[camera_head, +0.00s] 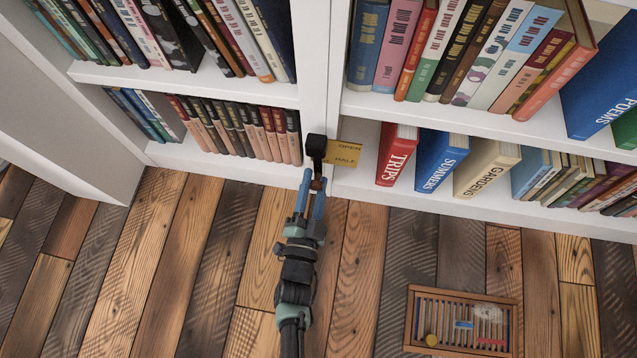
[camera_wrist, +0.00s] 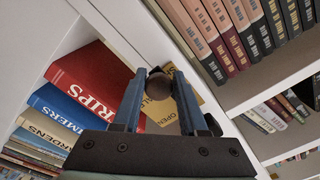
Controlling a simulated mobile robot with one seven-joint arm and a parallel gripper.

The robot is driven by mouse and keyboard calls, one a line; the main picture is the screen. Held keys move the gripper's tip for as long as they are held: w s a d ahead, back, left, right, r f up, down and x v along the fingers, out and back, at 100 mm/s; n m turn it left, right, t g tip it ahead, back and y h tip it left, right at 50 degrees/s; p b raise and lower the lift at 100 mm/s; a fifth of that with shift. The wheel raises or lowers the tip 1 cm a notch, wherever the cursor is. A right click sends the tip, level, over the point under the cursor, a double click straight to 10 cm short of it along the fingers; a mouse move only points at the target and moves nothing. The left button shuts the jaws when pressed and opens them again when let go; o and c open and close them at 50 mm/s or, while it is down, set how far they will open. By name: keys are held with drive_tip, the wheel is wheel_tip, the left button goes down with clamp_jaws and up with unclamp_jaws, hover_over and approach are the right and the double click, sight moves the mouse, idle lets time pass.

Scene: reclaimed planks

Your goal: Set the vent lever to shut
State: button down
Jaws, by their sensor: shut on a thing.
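The vent lever has a black block (camera_head: 316,146) on the white upright between the two shelf bays. Its round dark brown knob (camera_wrist: 158,84) sits between the fingers in the wrist view. My gripper (camera_head: 312,186) has blue fingers and is shut on this knob; it also shows in the wrist view (camera_wrist: 160,90).
White shelves full of books stand on both sides of the upright. A red TRIPS book (camera_head: 396,154) and a blue SUMMERS book (camera_head: 441,161) stand just right of the plate. A slatted wooden tray (camera_head: 412,318) lies on the plank floor at lower right. The floor between is clear.

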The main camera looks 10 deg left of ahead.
drive_tip(key=shift+d+r, duration=0.1)
drive_tip(key=shift+d, duration=0.05)
drive_tip(key=c, duration=0.7)
unclamp_jaws()
drive_tip(key=shift+o, duration=0.9)
drive_tip(key=s+p, duration=0.4)
drive_tip(key=s, duration=0.9)
